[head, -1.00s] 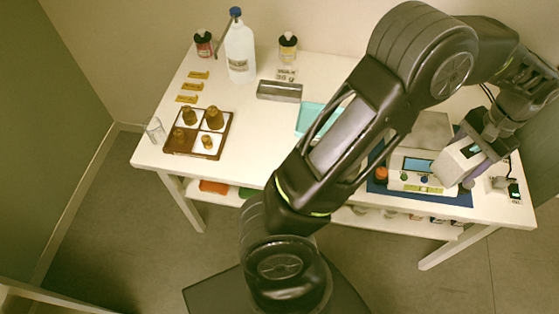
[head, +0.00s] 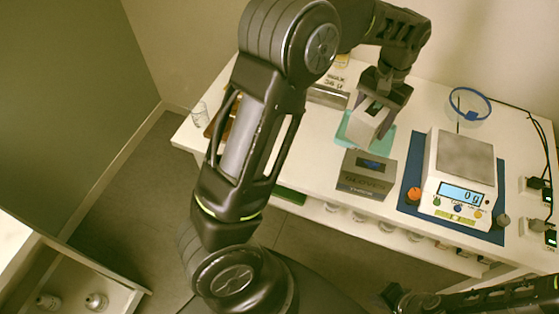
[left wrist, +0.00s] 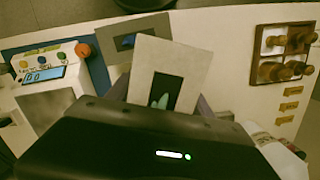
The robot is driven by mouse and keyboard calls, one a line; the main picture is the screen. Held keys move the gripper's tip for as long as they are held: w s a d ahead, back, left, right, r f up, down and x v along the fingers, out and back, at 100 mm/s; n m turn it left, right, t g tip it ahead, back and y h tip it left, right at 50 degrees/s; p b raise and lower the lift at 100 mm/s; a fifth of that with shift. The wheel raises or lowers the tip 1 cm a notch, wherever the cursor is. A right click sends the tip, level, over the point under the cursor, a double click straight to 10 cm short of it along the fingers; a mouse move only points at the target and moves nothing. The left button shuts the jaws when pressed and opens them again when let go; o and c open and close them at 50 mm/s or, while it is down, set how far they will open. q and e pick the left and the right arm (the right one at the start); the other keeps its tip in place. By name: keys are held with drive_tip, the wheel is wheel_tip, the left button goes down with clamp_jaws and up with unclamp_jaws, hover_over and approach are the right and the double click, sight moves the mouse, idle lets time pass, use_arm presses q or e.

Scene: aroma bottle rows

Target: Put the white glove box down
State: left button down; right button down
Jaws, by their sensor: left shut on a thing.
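The white glove box (head: 366,121) is in my left gripper (head: 384,100), over the teal mat (head: 388,141) and just behind the grey glove box (head: 367,176). In the left wrist view the white box (left wrist: 145,56) stands tilted in the picture, with a dark window and a teal glove shape in it. The grey box (left wrist: 123,30) is close beside it there. My left gripper is shut on the white box. I cannot tell whether the box's bottom touches the mat. My right gripper (head: 393,296) is low at the front, dark, its fingers unclear.
A scale (head: 460,175) reading 0 g stands on a blue mat (head: 411,204) to the right. A blue ring stand (head: 470,104) and cables are behind it. A metal tray (head: 328,95) is at the back left. A brown bottle tray (left wrist: 284,53) shows in the left wrist view.

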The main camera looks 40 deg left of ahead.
idle(0.3)
use_arm(q)
drive_tip(key=shift+s+a+f+b, duration=0.2)
drive_tip(key=shift+a+b, duration=0.1)
drive_tip(key=shift+a, duration=0.05)
drive_tip(key=s+a+f+m+b, duration=0.3)
drive_tip(key=s+a+m+b, duration=0.1)
drive_tip(key=a+b, duration=0.15)
drive_tip(key=m+y+b, duration=0.1)
drive_tip(key=m+b, duration=0.2)
drive_tip(key=m, duration=0.3)
hover_over(296, 162)
drive_tip(key=f, duration=0.2)
drive_tip(key=shift+w+d+r+t, duration=0.1)
drive_tip(key=shift+w+d+t, duration=0.05)
drive_tip(key=shift+d+t, duration=0.15)
drive_tip(key=shift+f, duration=3.15)
drive_tip(key=shift+f, duration=1.9)
